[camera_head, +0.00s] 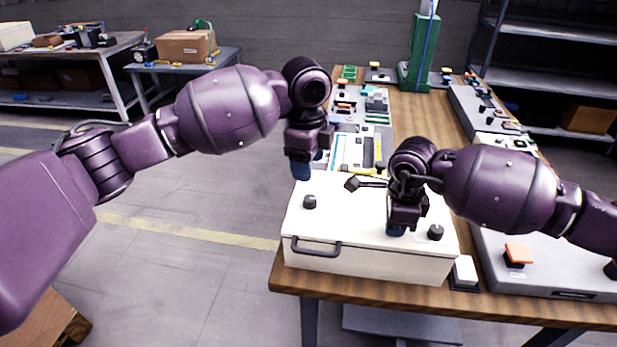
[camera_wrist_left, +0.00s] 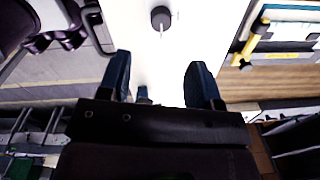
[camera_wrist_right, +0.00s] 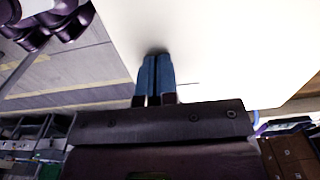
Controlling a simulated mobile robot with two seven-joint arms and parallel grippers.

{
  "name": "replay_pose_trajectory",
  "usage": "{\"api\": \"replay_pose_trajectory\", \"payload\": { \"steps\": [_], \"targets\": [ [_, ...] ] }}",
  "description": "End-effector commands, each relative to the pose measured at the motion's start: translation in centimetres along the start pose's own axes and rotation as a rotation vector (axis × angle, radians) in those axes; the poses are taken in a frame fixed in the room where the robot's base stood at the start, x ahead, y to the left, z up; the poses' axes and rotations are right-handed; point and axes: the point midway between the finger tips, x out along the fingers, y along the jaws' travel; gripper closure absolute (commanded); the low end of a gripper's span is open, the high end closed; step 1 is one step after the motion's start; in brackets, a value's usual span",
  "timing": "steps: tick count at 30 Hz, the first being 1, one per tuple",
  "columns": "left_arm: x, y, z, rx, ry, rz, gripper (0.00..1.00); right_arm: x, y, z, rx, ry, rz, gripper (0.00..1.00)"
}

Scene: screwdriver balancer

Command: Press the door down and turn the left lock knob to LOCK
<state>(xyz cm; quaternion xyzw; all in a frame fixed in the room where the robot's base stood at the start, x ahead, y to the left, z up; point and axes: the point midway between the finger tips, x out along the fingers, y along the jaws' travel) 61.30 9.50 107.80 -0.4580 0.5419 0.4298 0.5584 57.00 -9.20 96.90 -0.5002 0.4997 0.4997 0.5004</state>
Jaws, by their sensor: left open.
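A white box stands at the near end of the wooden table, its flat white door (camera_head: 352,222) on top looking closed or nearly closed. The left lock knob (camera_head: 310,201), black and round, is on the door's left part; it also shows in the left wrist view (camera_wrist_left: 160,18). The right knob (camera_head: 435,232) is near the right edge. My left gripper (camera_head: 301,172) is open and empty, above the door behind the left knob. My right gripper (camera_head: 397,230) is shut, its tips at the door's surface; they appear to touch it in the right wrist view (camera_wrist_right: 155,58). Lock markings are unreadable.
A black handle (camera_head: 316,247) is on the box's front. Boards and parts fill the table behind the box.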

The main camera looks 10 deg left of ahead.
Motion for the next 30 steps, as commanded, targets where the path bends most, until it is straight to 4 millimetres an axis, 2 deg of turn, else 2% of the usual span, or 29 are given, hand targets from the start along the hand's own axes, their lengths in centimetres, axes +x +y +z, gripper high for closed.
{"api": "replay_pose_trajectory", "payload": {
  "steps": [6,19,30],
  "targets": [
    [-1.6,0.0,0.0,0.000,0.000,0.000,0.42,0.3,0.1,-0.1,0.000,0.002,0.004,1.00],
    [-1.9,0.0,0.0,0.000,0.000,-0.001,0.42,0.1,0.1,-0.1,0.000,0.002,0.003,1.00],
    [-4.1,0.0,0.0,0.000,-0.003,-0.015,0.42,-2.8,0.0,0.0,0.000,0.001,-0.001,1.00]
  ]
}}
